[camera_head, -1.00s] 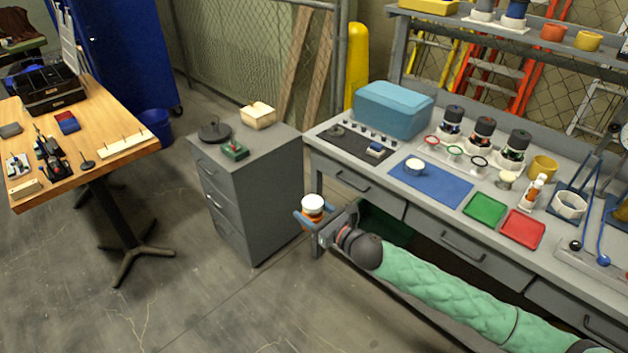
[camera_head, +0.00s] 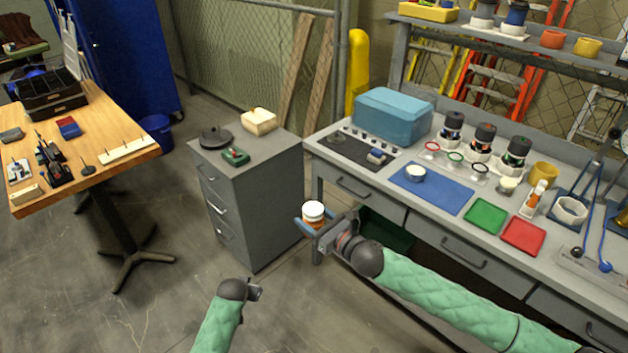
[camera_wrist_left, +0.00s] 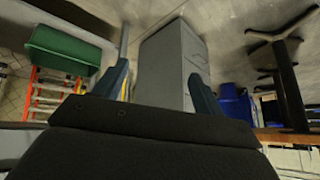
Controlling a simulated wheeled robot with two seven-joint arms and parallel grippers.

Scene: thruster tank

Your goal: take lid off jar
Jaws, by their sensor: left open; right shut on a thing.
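A small jar (camera_head: 313,223) with an orange-brown body is held in my right gripper (camera_head: 316,226), in front of the bench's left end. A white lid (camera_head: 314,209) sits on top of it, and the jar looks upright. My right gripper is shut around the jar's body, below the lid. My left gripper (camera_head: 257,289) is low, left of and nearer than the jar, over the floor and apart from it. In the left wrist view its two fingers (camera_wrist_left: 160,85) are spread with nothing between them. The jar does not show in that view.
A grey drawer cabinet (camera_head: 250,215) stands left of the jar, with a dark round item and a cream box on top. The workbench (camera_head: 400,205) on the right holds a blue mat (camera_head: 440,191), a green tray (camera_head: 485,217) and a red tray (camera_head: 523,236). Floor between is clear.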

